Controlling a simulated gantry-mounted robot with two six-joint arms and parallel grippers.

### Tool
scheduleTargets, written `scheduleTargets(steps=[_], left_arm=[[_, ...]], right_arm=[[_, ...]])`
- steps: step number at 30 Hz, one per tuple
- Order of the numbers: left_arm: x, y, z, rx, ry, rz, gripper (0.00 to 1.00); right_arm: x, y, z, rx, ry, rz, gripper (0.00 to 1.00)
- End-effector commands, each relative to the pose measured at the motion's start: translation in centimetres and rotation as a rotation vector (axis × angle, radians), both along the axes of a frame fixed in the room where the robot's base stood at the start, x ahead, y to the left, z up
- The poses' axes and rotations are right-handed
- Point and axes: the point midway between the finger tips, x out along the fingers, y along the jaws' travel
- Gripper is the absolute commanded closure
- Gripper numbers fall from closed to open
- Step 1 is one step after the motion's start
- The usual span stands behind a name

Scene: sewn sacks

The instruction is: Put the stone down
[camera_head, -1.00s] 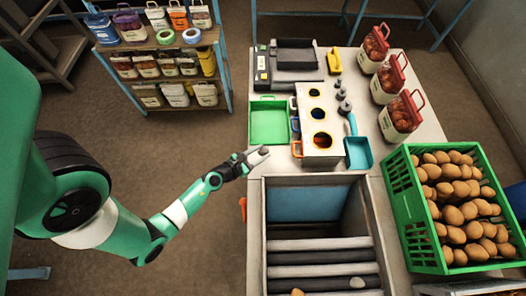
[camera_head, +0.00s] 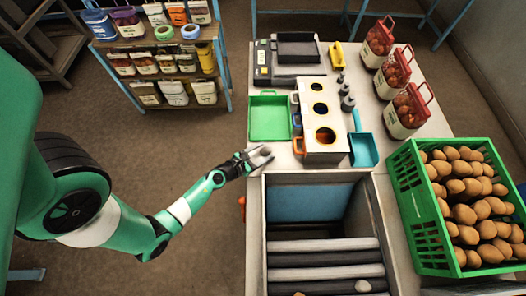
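My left gripper (camera_head: 264,156) is at the left edge of the worktable, just above the upper left corner of the open bin (camera_head: 257,230). Its two grey fingertips stand apart with a small gap, and I see no clear stone between them. A pale grey stone (camera_head: 362,286) lies on the dark-and-light rollers low in the bin. A brown potato (camera_head: 299,294) lies there too, cut by the frame's lower edge. My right gripper is out of view.
A green tray (camera_head: 269,119), a white box with round holes (camera_head: 320,121) and a teal scoop (camera_head: 363,149) stand beyond the bin. A green crate of potatoes (camera_head: 428,232) is at the right. Red-topped sacks (camera_head: 406,111) line the back right.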

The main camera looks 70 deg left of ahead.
Motion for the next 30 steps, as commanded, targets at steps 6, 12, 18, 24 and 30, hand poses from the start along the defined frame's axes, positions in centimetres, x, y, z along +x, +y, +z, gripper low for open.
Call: scheduleTargets(steps=[6, 12, 18, 24, 30], left_arm=[[0.0, 0.0, 0.0, 0.0, 0.0, 0.0, 0.27], [-0.4, -0.1, 0.5, 0.0, 0.001, 0.001, 0.27], [-3.7, -1.7, 1.9, -0.002, 0.001, 0.004, 0.27], [-8.1, -3.6, 3.7, -0.002, 0.001, 0.01, 0.27], [-9.8, -4.5, 4.7, 0.0, -0.001, 0.004, 0.27]], right_arm=[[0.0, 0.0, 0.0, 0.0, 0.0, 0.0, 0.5], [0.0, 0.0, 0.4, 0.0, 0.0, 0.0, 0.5], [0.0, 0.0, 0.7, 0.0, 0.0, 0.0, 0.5], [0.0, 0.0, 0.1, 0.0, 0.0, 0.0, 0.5], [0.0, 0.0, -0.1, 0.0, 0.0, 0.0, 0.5]])
